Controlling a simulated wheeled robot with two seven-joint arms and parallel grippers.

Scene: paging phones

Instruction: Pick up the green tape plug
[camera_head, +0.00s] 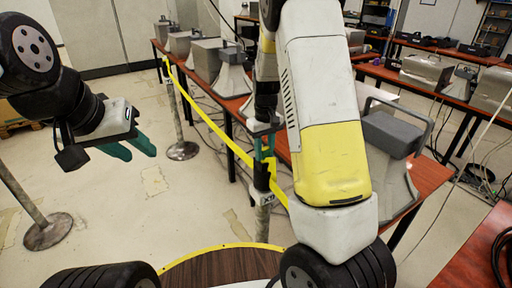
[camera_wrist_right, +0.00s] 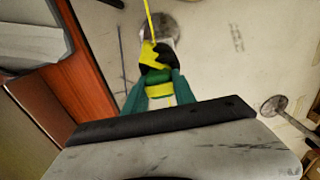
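My right gripper (camera_wrist_right: 159,88) has its two teal fingers on either side of a yellow-banded post top in the right wrist view. A green plug (camera_wrist_right: 155,76) shows between the fingertips, below a black and yellow part. I cannot tell whether the fingers press on it. In the head view the right gripper (camera_head: 264,147) is at the top of the barrier post, and the plug is too small and covered to make out clearly. My left gripper (camera_head: 128,149) is open and empty over the floor at the left.
Yellow barrier tape (camera_head: 213,126) runs back from the held post to another post (camera_head: 182,150). A third post (camera_head: 48,232) stands at the left. A red-brown table (camera_head: 425,176) with grey devices is close on the right. The pale floor at left is mostly clear.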

